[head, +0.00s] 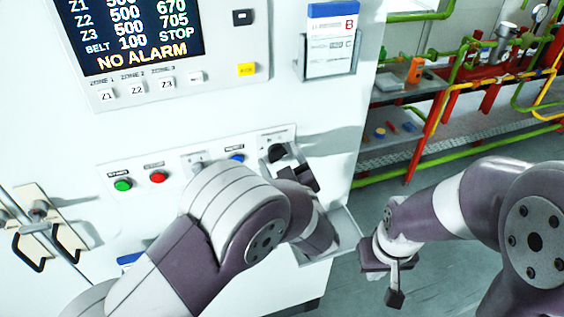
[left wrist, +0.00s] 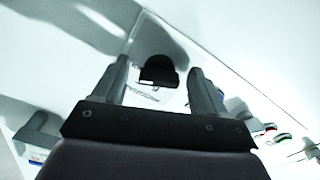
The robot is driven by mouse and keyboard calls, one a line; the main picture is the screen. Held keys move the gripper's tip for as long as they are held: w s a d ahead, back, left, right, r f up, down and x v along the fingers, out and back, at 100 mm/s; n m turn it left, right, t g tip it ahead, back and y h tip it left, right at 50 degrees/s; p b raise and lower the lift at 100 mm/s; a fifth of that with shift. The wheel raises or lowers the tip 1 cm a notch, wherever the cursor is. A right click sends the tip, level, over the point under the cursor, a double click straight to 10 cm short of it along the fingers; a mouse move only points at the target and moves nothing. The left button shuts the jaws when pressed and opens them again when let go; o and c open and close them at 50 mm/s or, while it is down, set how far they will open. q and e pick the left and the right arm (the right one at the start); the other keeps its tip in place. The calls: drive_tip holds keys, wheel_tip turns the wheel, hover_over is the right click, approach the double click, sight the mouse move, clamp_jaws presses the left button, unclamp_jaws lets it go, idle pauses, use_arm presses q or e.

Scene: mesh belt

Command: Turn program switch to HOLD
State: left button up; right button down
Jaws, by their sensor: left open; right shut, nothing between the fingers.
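The program switch (head: 277,153) is a black rotary knob on a pale plate at the right end of the button row. In the left wrist view the knob (left wrist: 157,72) lies between and just beyond the fingertips of my left gripper (left wrist: 158,75), which is open. In the head view my left gripper (head: 297,170) is beside the knob, partly hidden by my arm. The position the switch points to cannot be read. My right gripper (head: 393,283) is shut and empty, over the floor right of the cabinet.
A green button (head: 123,185), a red button (head: 158,177) and a blue button (head: 237,158) sit left of the switch. The display (head: 130,35) reads NO ALARM and STOP. A card holder (head: 330,55) hangs above. Pipes (head: 440,110) run behind at right.

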use_arm(q)
drive_tip(key=b+v, duration=0.4)
drive_tip(key=v, duration=0.8)
drive_tip(key=shift+s, duration=0.3)
drive_tip(key=shift+d, duration=0.1)
